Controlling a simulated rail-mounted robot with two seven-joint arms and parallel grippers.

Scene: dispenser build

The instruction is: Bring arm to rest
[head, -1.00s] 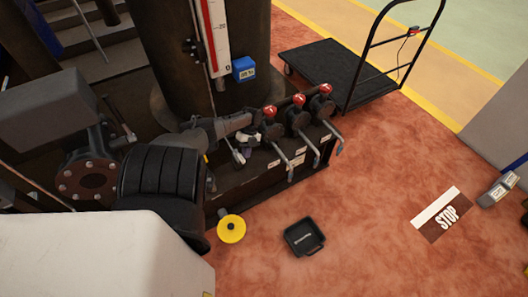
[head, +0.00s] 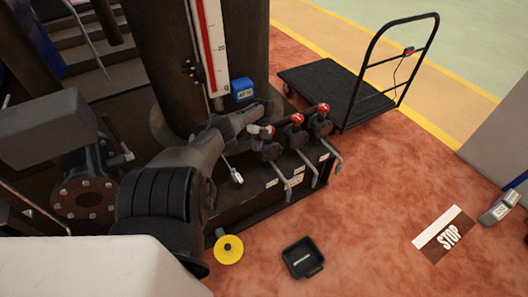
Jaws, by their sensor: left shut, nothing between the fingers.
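My left arm comes in from the lower left and reaches over the dark dispenser base. My left gripper (head: 262,137) is at its end, beside the leftmost valve of the row, small and partly hidden by the arm and the valve. It is shut with nothing held. I cannot tell whether it touches the valve. The valves (head: 296,137) have red caps and grey-blue levers that point down toward the front. My right gripper is out of view.
A blue box (head: 242,90) sits beside the red-and-white gauge (head: 209,50). A black tray (head: 302,258) and a yellow disc (head: 228,249) are in front of the base. A black cart (head: 335,88) stands behind right. A STOP sign (head: 443,234) lies on open red floor.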

